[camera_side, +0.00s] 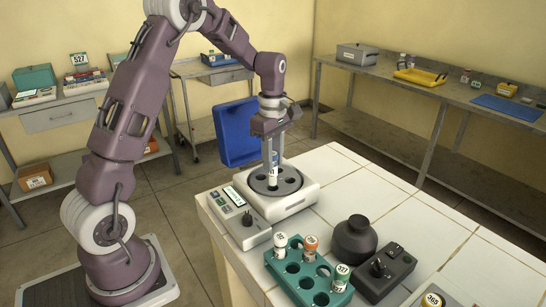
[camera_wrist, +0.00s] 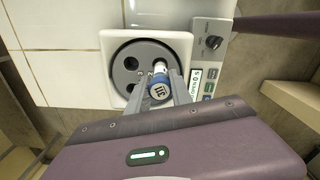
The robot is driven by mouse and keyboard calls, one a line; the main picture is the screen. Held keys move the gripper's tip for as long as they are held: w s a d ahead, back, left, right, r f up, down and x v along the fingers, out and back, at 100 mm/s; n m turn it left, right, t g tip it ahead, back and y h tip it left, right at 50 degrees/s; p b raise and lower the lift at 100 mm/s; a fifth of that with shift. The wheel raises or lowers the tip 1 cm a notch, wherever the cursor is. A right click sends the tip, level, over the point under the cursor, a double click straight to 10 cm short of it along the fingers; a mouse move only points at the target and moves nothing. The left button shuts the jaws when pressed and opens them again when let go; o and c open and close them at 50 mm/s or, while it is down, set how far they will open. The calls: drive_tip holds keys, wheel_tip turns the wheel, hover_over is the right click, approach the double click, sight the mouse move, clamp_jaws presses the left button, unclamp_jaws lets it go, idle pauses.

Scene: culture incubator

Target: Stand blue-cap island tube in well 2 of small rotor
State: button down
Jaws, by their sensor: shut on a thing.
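A blue-cap tube (camera_side: 273,179) with a white body is upright between the fingers of my gripper (camera_side: 271,160), over the small rotor. In the wrist view my gripper (camera_wrist: 160,84) is shut on the tube around its blue cap (camera_wrist: 159,91). The dark round rotor (camera_wrist: 140,52) sits in a white centrifuge (camera_side: 292,205) and has several wells. The white lower part of the tube (camera_wrist: 161,69) is at a well on the rotor's right side in the wrist view. I cannot tell how deep it sits. Other wells look empty.
The centrifuge's blue lid (camera_side: 237,132) stands open behind the rotor. A control box (camera_side: 239,217) adjoins it at the left. A teal rack (camera_side: 290,281) with several tubes, a dark round device (camera_side: 354,240) and a black box (camera_side: 385,273) stand nearer.

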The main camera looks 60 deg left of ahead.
sight(273, 185)
drive_tip(key=shift+f, duration=0.9)
drive_tip(key=shift+f, duration=0.1)
drive_tip(key=shift+f, duration=1.6)
drive_tip(key=c, duration=0.7)
unclamp_jaws()
drive_tip(key=shift+c, duration=0.2)
drive_tip(key=shift+r, duration=0.1)
drive_tip(key=shift+r, duration=3.7)
